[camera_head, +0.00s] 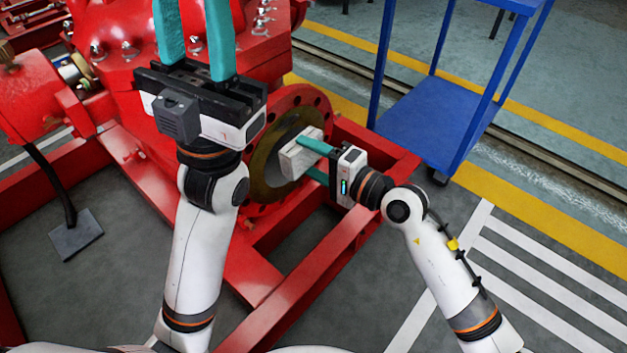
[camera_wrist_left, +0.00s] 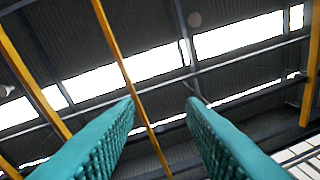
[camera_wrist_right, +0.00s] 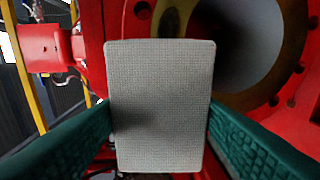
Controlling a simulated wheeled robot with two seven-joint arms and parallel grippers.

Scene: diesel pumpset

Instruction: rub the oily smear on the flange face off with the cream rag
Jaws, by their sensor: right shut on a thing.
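The cream rag (camera_head: 297,156) is a pale, woven block held in my right gripper (camera_head: 308,158). In the right wrist view the rag (camera_wrist_right: 160,110) fills the middle, gripped between both teal fingers. It is in front of the flange face (camera_head: 262,158), a brownish ring around a grey bore; whether it touches cannot be told. The flange face also shows behind the rag in the right wrist view (camera_wrist_right: 296,40). A dark greyish patch (camera_wrist_right: 172,18) shows just above the rag; I cannot tell whether it is the smear. My left gripper (camera_head: 193,30) is open, empty and pointing up.
The flange belongs to a red pump (camera_head: 120,50) on a red steel frame (camera_head: 262,285). A blue cart (camera_head: 430,115) stands to the right, behind the frame. Grey floor with white and yellow lines is free at the right.

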